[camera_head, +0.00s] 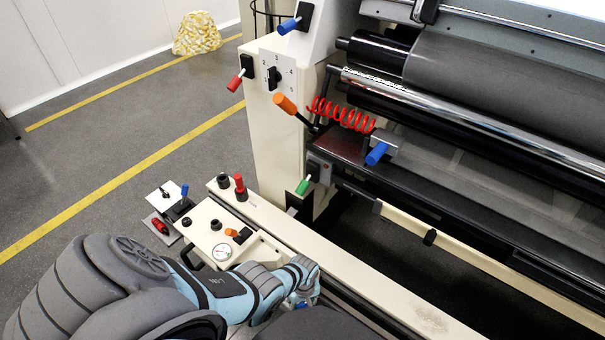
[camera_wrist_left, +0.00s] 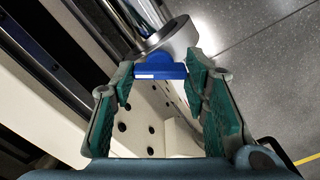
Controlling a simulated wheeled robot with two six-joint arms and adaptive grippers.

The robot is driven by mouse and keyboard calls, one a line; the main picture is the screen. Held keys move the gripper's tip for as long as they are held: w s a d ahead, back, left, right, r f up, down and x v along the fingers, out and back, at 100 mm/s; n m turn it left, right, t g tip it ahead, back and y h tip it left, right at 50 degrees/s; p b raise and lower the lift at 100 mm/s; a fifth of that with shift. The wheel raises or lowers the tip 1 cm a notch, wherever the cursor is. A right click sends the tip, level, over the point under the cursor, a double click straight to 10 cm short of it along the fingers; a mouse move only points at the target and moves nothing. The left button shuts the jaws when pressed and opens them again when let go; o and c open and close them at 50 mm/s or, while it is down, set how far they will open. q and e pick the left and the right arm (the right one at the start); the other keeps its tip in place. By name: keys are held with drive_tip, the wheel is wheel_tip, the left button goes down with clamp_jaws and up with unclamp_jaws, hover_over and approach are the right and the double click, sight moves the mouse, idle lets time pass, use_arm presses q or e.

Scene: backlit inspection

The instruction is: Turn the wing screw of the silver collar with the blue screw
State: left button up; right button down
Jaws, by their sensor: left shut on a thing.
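In the left wrist view a silver collar (camera_wrist_left: 170,33) shows as a thick ring at the top, on a shaft or rod. A blue wing screw (camera_wrist_left: 158,71) sticks out from it towards me, its flat head lying between my fingers. My left gripper (camera_wrist_left: 160,66) is shut on this blue wing screw, with the green pads at its two sides. In the head view the left gripper (camera_head: 302,298) is low in the middle, mostly hidden by my own arm, and the silver collar cannot be made out there. My right gripper is not in view.
In the head view a cream console (camera_head: 215,222) with knobs and a gauge stands left of my gripper. A long cream rail (camera_head: 380,290) runs beside it. The roller machine fills the right, with a blue handle (camera_head: 377,153) and red coil (camera_head: 340,114). Floor is clear at left.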

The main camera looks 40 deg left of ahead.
sight(303, 304)
use_arm(q)
drive_tip(key=shift+n, duration=0.3)
drive_tip(key=o, duration=1.2)
drive_tip(key=shift+c, duration=0.2)
drive_tip(key=shift+w+r, duration=0.1)
drive_tip(key=shift+r, duration=0.25)
wheel_tip(303, 304, up, 11)
drive_tip(key=shift+r, duration=0.15)
